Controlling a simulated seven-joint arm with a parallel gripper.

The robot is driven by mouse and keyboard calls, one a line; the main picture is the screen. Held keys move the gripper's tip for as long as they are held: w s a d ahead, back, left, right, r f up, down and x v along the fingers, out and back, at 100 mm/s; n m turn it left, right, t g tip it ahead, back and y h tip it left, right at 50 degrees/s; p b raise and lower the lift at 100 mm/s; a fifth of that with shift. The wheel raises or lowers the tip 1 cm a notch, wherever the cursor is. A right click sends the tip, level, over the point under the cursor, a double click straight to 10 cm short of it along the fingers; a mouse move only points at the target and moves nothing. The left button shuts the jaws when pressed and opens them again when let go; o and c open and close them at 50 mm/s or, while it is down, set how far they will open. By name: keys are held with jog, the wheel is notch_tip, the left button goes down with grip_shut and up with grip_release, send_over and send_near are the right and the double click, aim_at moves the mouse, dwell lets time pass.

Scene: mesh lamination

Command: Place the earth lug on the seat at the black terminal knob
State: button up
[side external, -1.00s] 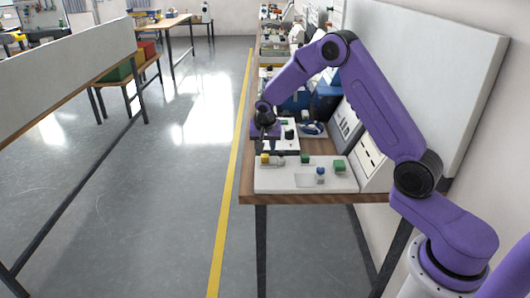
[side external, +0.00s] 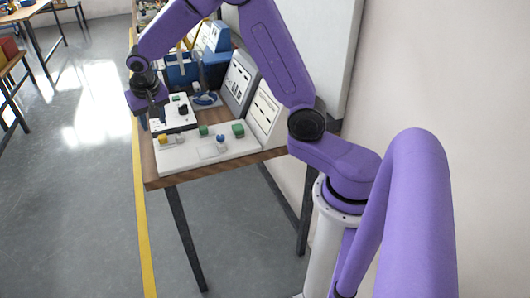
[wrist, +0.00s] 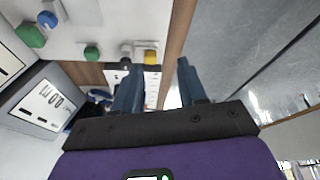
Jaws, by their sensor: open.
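A small black knob (side external: 183,109), likely the black terminal knob, stands on a white plate (side external: 172,124) at the back of the bench. My gripper (side external: 160,121) hangs pointing down at the left edge of that plate, beside the knob. In the wrist view my gripper (wrist: 160,68) is open, its two blue-grey fingers apart with nothing seen held between them. I cannot make out the earth lug or the seat in either view. The fingers hide part of the plate in the wrist view.
A nearer white board (side external: 210,151) carries green blocks (side external: 238,130), a blue knob (side external: 220,138) and a yellow block (side external: 163,139). Grey meter boxes (side external: 240,78) stand at right; blue bins (side external: 182,70) stand behind. The bench's left edge drops to open floor.

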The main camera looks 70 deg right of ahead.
jog(key=s+a+r+n+y, duration=0.1)
jog(key=s+a+n, duration=0.2)
jog(key=s, duration=0.3)
jog(key=s+a+r+n+g, duration=0.1)
jog(key=s+a+n, duration=0.2)
jog(key=s, duration=0.4)
jog(key=s+a+r+n+y, duration=0.1)
jog(key=s+a+n, duration=0.25)
jog(key=s, duration=0.25)
jog(key=s+d+n+g, duration=0.2)
jog(key=s+n, duration=0.7)
jog(key=s, duration=0.9)
jog(key=shift+d+f+y, duration=0.15)
jog(key=shift+d+y, duration=0.25)
jog(key=shift+d, duration=0.4)
jog(key=shift+o, duration=0.3)
